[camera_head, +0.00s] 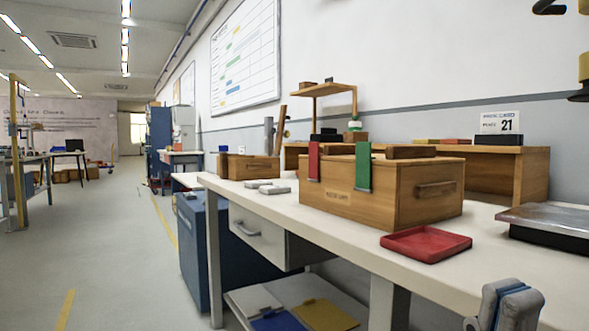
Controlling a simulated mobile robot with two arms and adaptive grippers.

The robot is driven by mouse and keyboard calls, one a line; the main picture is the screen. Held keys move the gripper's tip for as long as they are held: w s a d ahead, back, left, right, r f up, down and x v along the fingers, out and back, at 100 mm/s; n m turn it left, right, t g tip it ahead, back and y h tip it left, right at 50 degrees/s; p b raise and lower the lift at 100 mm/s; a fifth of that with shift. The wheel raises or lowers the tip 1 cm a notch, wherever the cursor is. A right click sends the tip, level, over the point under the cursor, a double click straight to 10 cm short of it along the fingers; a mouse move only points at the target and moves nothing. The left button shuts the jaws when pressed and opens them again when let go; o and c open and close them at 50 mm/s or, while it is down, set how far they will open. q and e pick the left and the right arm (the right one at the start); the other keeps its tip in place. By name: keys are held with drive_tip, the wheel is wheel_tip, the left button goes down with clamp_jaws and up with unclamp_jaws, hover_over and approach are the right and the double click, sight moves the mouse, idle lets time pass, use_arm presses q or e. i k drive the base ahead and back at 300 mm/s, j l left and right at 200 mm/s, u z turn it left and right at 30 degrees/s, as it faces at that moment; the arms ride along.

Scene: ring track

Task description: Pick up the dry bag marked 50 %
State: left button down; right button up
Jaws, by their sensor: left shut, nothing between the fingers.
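I cannot read any 50 % marking in this view. Two small pale grey pouch-like pieces, a nearer one (274,189) and a farther one (258,184), lie flat on the white bench left of a large wooden box; I cannot tell whether either is the dry bag. My left gripper (508,303) shows only in part at the bottom right edge, grey with a dark blue strip. It is shut and empty, in front of the bench and well apart from the pouches. My right gripper is not in view.
The wooden box (405,200) stands on the bench (345,238), with red (314,161) and green (363,166) straps over its front. A red tray (426,244) lies before it. A metal-topped device (551,222) stands at right. The aisle (105,245) at left has clear floor.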

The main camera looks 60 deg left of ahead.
sight(270, 190)
drive_tip(key=u, duration=1.1)
